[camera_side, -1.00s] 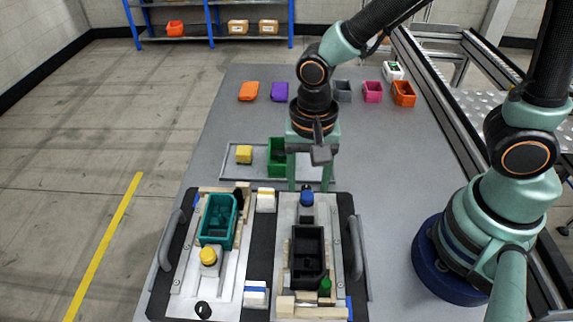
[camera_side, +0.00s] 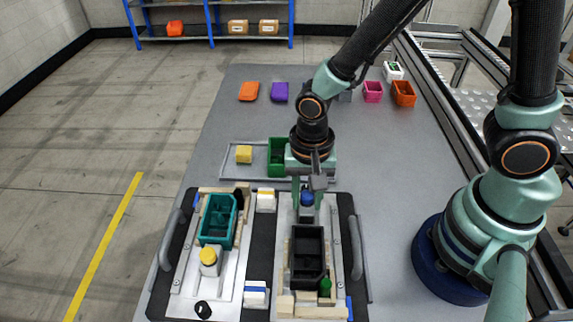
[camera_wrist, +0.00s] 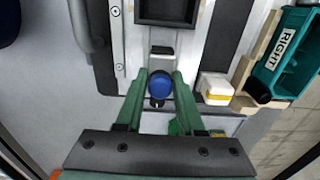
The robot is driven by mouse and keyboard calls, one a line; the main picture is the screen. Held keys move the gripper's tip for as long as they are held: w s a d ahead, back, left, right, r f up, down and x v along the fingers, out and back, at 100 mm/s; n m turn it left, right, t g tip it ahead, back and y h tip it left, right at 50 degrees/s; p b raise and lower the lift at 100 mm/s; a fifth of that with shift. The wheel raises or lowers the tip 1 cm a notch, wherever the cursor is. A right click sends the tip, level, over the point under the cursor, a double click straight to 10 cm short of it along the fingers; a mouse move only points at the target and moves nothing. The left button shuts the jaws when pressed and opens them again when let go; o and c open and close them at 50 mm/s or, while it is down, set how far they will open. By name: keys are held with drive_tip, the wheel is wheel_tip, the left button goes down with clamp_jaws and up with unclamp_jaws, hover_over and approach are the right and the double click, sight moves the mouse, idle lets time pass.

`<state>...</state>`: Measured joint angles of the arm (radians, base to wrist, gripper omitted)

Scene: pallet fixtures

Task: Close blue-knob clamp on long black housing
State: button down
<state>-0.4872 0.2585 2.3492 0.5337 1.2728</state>
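The long black housing (camera_side: 308,252) lies in the right-hand fixture of the pallet, and its end shows at the top of the wrist view (camera_wrist: 167,10). The blue-knob clamp (camera_side: 307,198) stands at the far end of that housing. In the wrist view its round blue knob (camera_wrist: 160,84) lies between my two green fingers. My gripper (camera_side: 307,200) is open around the knob, with a visible gap on each side of it in the wrist view (camera_wrist: 160,88). A dark clamp tip points from the knob toward the housing, with a gap of bare plate showing between them.
A teal housing (camera_side: 218,220) with a yellow-knob clamp (camera_side: 208,257) sits in the left fixture. A green-knob clamp (camera_side: 325,286) is at the black housing's near end. White-and-yellow block (camera_side: 266,200) stands left of my gripper; a grey handle (camera_side: 355,247) stands right.

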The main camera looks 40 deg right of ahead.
sight(307, 214)
idle(0.4)
drive_tip(key=shift+s+a, duration=0.9)
drive_tip(key=c, duration=0.7)
unclamp_jaws()
drive_tip(key=shift+r, duration=4)
drive_tip(key=w+d+r+n+t, duration=0.1)
drive_tip(key=d+r+n+t, duration=0.1)
drive_tip(key=d+r+n, duration=0.1)
drive_tip(key=w+d+r+n+t, duration=0.1)
drive_tip(key=d+r+n, duration=0.2)
drive_tip(key=d+r, duration=0.2)
drive_tip(key=w+d+r+n+t, duration=0.1)
drive_tip(key=d+r+n+t, duration=0.1)
drive_tip(key=d, duration=0.6)
drive_tip(key=shift+w+r+n+t, duration=0.15)
drive_tip(key=shift+r+n, duration=0.1)
drive_tip(key=shift+r, duration=0.4)
drive_tip(key=shift+w+r+n+t, duration=0.15)
drive_tip(key=shift+r+n, duration=0.1)
drive_tip(key=shift+r, duration=0.35)
